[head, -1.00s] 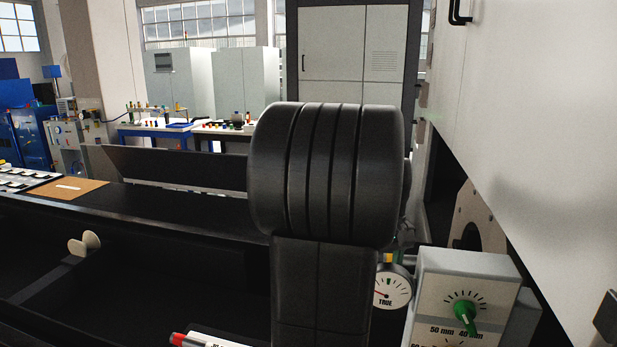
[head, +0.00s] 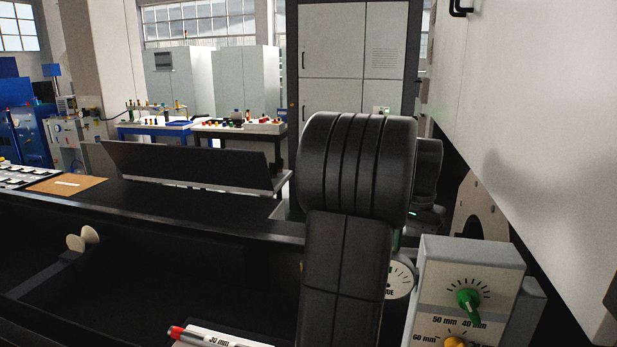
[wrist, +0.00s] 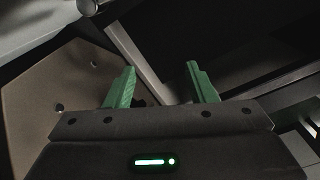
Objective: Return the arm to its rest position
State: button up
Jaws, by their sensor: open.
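My gripper (wrist: 160,85) shows in the wrist view with its two green fingers apart and nothing between them. A tan plate with several holes (wrist: 60,85) lies behind the left finger, and a metal bar crosses behind the gap.
A large pale panel (head: 540,130) fills the right.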

jog(key=r, duration=0.4)
jog(key=shift+d+r, duration=0.2)
jog(key=shift+r, duration=0.15)
